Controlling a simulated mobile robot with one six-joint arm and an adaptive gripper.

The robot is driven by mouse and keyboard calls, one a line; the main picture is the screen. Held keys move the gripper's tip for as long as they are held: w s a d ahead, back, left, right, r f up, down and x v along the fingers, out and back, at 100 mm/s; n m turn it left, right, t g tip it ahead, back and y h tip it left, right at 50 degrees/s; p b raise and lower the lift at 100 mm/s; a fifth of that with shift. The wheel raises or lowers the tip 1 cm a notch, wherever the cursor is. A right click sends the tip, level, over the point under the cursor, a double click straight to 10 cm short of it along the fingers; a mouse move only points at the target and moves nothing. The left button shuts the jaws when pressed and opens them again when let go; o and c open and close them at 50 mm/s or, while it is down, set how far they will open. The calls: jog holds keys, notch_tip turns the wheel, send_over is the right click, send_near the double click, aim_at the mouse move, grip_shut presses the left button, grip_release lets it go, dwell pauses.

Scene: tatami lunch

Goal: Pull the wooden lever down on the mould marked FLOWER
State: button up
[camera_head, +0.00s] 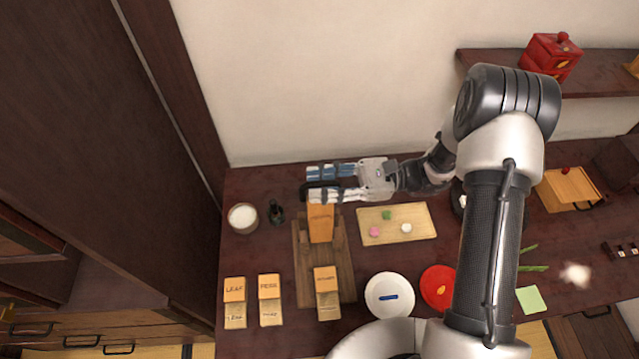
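My gripper (316,183) reaches in from the right with its fingers pointing left. The fingers are apart, with a gap between them. It is over the top of an upright orange-wood piece (321,225) on a dark wooden stand (304,262). This piece has small lettering that I cannot read surely. A block (325,274) whose label seems to read FLOWER stands at the stand's front, with a paler labelled piece (328,304) before it. I cannot make out a separate wooden lever; the fingers hide part of the upright piece's top. Contact cannot be told.
Blocks marked LEAF (234,288) and another word (269,285) stand at the left front. A board with small sweets (415,223) lies right of the stand. A white bowl (242,218), white plate (389,311) and red plate (437,275) are near. The wall is close behind.

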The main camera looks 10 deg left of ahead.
jog(key=shift+a, duration=0.25)
jog(key=shift+c, duration=0.6)
grip_shut()
